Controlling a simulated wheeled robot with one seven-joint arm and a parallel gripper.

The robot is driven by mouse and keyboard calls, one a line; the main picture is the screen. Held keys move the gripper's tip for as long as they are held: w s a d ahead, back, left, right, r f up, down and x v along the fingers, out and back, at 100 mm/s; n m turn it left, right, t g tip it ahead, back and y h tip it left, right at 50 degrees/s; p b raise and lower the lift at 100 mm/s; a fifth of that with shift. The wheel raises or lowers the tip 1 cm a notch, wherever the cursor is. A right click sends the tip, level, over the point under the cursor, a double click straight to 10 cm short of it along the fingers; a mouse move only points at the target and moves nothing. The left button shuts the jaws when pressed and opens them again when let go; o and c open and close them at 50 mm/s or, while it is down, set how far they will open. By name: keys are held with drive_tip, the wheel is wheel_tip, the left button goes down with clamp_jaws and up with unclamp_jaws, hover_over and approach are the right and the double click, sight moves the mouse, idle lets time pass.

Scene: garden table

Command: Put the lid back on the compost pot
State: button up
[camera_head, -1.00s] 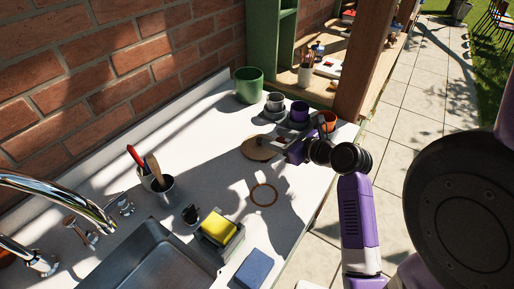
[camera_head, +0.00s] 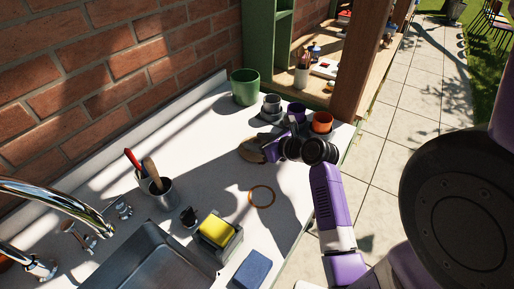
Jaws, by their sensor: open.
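The round wooden lid (camera_head: 249,155) lies on the white counter, partly hidden behind my gripper. The green pot (camera_head: 245,90), which looks like the compost pot, stands open at the back of the counter against the wall. My gripper (camera_head: 266,148) is open at the lid's right side, low over the counter. Its fingers overlap the lid in the picture; I cannot tell whether they touch it, and the middle of the lid is hidden.
Small grey, purple and orange (camera_head: 322,122) pots stand behind my gripper. A tan ring (camera_head: 262,196) lies on the counter in front. A utensil cup (camera_head: 157,190), yellow sponge (camera_head: 216,229), blue sponge (camera_head: 253,269) and sink are nearer. A wooden post (camera_head: 361,70) rises at the back right.

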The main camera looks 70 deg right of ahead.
sight(257, 141)
clamp_jaws()
wheel_tip(257, 141, up, 20)
drive_tip(key=p, duration=0.1)
drive_tip(key=shift+p, duration=0.35)
idle(0.4)
